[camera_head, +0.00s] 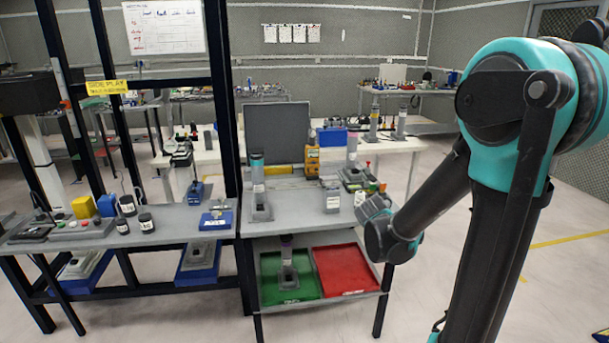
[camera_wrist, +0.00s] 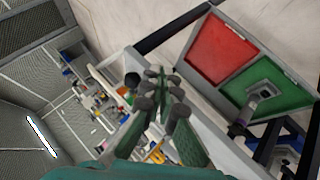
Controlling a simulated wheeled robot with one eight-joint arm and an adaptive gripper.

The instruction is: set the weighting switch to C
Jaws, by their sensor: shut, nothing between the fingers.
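The weighting switch cannot be made out in either view. A yellow-orange instrument (camera_head: 312,160) stands upright at the back of the workbench (camera_head: 290,222); its controls are too small to read. A grey upright device with a teal top (camera_head: 258,192) stands at the bench's left, and another grey device (camera_head: 352,165) stands at the back right. I cannot tell which carries the switch. My gripper (camera_wrist: 161,85) is shut and empty in the wrist view. In the head view, my arm's end is at the bench's right front edge; the fingertips are hard to make out there.
A small grey container (camera_head: 332,201) stands near the gripper. Below are a green tray (camera_head: 270,265) holding a purple-topped device (camera_head: 288,268), and a red tray (camera_head: 347,270). A dark panel (camera_head: 276,132) backs the bench. A black post (camera_head: 222,100) rises at left. The bench's front middle is clear.

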